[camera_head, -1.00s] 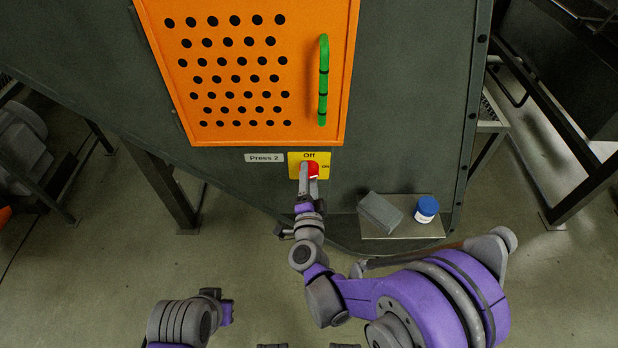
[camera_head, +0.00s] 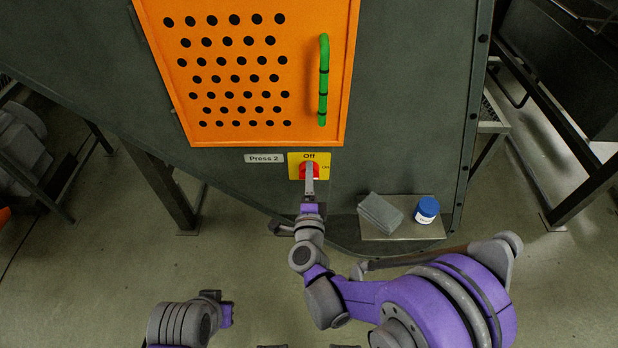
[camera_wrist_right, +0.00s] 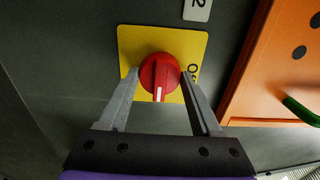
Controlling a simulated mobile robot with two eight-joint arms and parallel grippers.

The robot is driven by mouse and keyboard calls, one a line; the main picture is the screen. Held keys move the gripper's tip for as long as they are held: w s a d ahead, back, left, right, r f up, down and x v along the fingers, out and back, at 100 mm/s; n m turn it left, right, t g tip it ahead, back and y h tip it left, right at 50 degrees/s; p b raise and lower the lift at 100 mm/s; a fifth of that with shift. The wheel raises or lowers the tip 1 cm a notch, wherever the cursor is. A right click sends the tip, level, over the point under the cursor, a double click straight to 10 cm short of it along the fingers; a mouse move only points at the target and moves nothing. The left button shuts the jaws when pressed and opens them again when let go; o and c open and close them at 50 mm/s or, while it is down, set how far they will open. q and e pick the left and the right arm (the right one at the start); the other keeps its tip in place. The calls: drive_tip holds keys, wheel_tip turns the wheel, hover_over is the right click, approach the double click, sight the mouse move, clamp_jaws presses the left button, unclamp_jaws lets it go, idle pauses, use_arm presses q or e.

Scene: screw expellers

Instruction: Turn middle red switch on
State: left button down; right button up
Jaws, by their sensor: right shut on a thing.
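The red rotary switch (camera_head: 303,172) sits on a yellow plate (camera_head: 294,160) below the orange door, beside the "Press 2" label. "Off" stands above the switch and "On" to its right. My right gripper (camera_head: 309,172) is at the switch. In the right wrist view its two fingers (camera_wrist_right: 158,78) lie on either side of the red knob (camera_wrist_right: 160,72) and are shut on it.
The orange perforated door (camera_head: 300,100) with a green handle (camera_head: 323,80) is above the switch. Machine legs stand left and right; the floor between is open.

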drive_tip(key=o, duration=1.4)
drive_tip(key=s, duration=1.1)
drive_tip(key=shift+w, duration=0.1)
